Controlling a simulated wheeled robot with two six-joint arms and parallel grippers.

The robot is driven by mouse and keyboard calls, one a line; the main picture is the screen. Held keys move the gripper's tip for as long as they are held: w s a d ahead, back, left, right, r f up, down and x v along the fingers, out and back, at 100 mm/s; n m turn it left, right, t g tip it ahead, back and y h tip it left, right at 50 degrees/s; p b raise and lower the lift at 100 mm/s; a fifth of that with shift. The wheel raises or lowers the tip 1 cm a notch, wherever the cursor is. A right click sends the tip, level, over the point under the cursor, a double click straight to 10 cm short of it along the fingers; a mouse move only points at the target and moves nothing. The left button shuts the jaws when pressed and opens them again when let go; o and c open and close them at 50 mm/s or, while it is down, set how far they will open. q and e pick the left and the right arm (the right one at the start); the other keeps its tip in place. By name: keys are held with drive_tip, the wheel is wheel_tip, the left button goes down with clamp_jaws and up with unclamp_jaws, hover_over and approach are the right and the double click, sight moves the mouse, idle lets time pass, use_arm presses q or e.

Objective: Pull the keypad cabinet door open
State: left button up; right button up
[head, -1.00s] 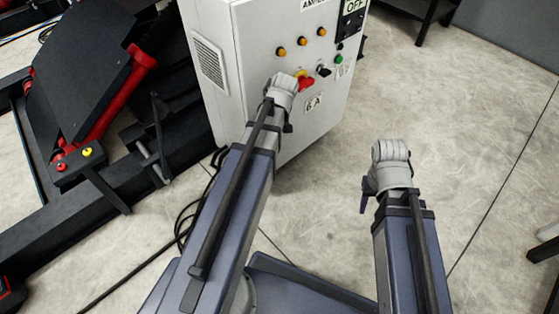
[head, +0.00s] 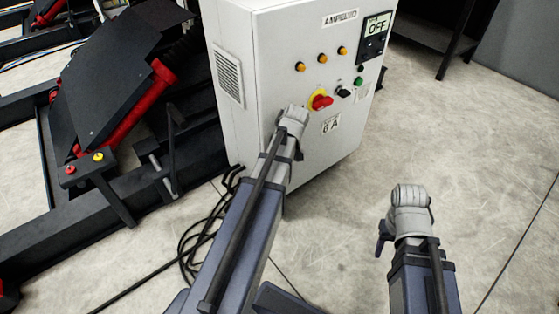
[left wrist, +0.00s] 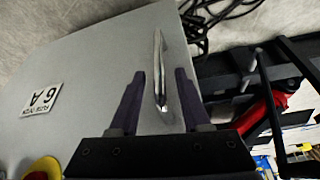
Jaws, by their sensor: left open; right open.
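The keypad cabinet (head: 262,110) is a white box with a display reading OFF (head: 377,27). Its door looks shut. A silver bar handle (left wrist: 159,60) shows on the door in the left wrist view; in the head view my left arm hides it. My left gripper (left wrist: 159,74) is open, its two dark fingers on either side of the handle in the picture, with gaps showing. I cannot tell how deep the handle sits between them. My right gripper (head: 382,246) is out over the floor right of the cabinet, apart from it; its fingers are small in view.
The black positioner with red cylinders (head: 125,105) stands close on the left. Black cables (head: 195,245) lie on the floor. The floor at right is clear.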

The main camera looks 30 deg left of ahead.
use_arm(q)
drive_tip(key=b+x, duration=0.2)
drive_tip(key=x, duration=0.1)
drive_tip(key=shift+f, duration=0.2)
use_arm(e)
wheel_tip(320, 180, down, 3)
drive_tip(key=shift+f, duration=0.1)
use_arm(q)
drive_tip(key=shift+r, duration=0.1)
drive_tip(key=shift+c, duration=0.2)
clamp_jaws()
idle(0.8)
